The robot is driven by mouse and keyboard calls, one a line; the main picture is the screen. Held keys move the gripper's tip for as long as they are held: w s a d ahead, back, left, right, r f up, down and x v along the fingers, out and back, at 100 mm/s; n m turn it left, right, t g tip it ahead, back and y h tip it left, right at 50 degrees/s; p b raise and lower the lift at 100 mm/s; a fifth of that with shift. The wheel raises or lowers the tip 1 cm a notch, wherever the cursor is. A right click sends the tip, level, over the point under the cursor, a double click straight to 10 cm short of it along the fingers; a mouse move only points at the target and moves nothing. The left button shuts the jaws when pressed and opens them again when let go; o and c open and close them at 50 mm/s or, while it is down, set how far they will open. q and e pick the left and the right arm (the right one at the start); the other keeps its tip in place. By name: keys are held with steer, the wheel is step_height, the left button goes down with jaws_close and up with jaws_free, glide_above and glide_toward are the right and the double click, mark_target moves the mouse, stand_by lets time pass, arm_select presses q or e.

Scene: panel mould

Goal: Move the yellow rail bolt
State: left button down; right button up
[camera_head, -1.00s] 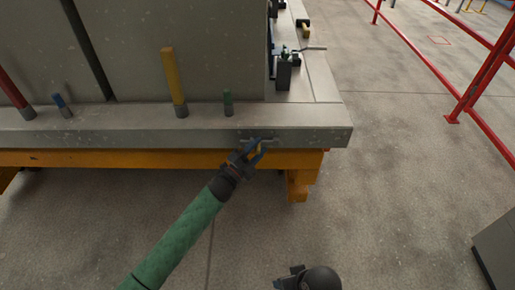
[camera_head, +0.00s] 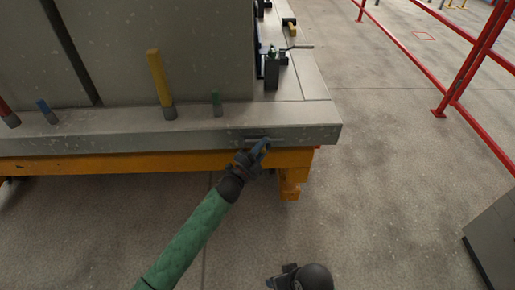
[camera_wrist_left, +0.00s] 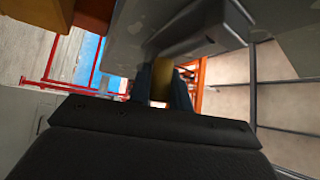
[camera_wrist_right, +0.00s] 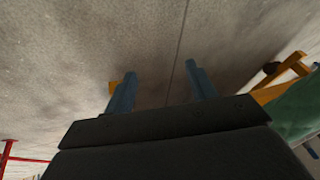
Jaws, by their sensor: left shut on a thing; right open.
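The yellow rail bolt (camera_wrist_left: 161,80) shows as a dull yellow piece between the two blue fingers of my left gripper (camera_wrist_left: 157,88) in the left wrist view. The left gripper is shut on it, just under a grey protruding edge. In the head view my left gripper (camera_head: 263,144) is at the slotted front face of the grey ledge (camera_head: 190,131), near its right end. The fingers hide the bolt there. My right gripper (camera_wrist_right: 160,88) is open and empty above the concrete floor in the right wrist view.
Red railing (camera_head: 462,85) stands at the right. A grey box (camera_head: 495,235) is at lower right. Floor between is clear.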

arm_select(q)
steer(key=shift+d+r, duration=0.1)
steer(key=c, duration=1.5)
jaws_free()
steer(key=shift+d, duration=0.1)
steer(key=shift+o, duration=0.9)
steer(key=shift+d, duration=0.1)
